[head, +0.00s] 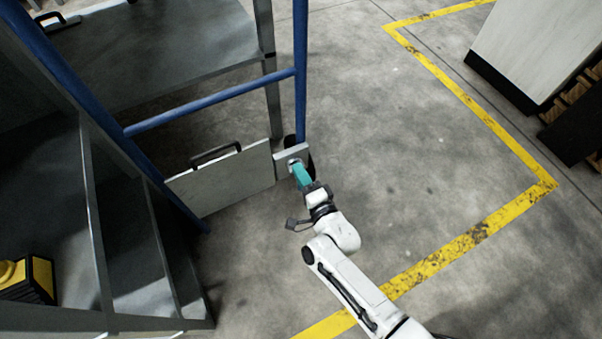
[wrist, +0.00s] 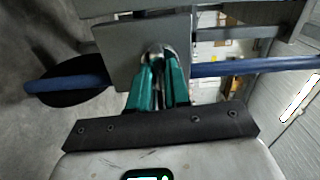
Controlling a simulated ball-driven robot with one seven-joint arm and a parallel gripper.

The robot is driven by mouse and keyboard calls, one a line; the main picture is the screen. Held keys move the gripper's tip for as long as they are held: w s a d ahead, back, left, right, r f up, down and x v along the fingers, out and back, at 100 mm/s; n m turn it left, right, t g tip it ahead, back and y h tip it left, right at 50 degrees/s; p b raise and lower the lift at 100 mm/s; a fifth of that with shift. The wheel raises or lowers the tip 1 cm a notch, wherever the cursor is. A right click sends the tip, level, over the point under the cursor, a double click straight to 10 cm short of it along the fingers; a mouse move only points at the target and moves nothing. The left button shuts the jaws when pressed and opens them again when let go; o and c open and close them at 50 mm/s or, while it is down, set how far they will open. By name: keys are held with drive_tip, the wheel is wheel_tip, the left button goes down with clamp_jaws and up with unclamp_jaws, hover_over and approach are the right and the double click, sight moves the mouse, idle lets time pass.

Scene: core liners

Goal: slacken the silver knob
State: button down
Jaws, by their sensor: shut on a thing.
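The silver knob (wrist: 157,51) sits on a grey plate (wrist: 117,50) in the wrist view. The knob is partly hidden by my fingers. My gripper (wrist: 158,72) has teal fingers, shut on the knob from both sides. In the head view my gripper (head: 297,168) reaches the small grey plate (head: 283,160) at the foot of a blue post, and the fingers hide most of the knob there.
A grey panel with a black handle (head: 225,177) stands left of the plate. Blue rails (head: 215,102) frame the metal rack on the left. A yellow and black object (head: 27,279) lies on a lower shelf. Open concrete floor (head: 420,150) with yellow lines spreads to the right.

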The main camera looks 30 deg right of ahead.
drive_tip(key=n+p, duration=0.3)
drive_tip(key=n, duration=2)
drive_tip(key=shift+f+n+p, duration=0.1)
drive_tip(key=shift+n+p, duration=0.25)
drive_tip(key=shift+n, duration=0.05)
drive_tip(key=shift+s, duration=0.1)
drive_tip(key=c, duration=1.1)
unclamp_jaws()
drive_tip(key=s+p, duration=0.3)
drive_tip(key=s, duration=0.7)
drive_tip(key=shift+s, duration=0.35)
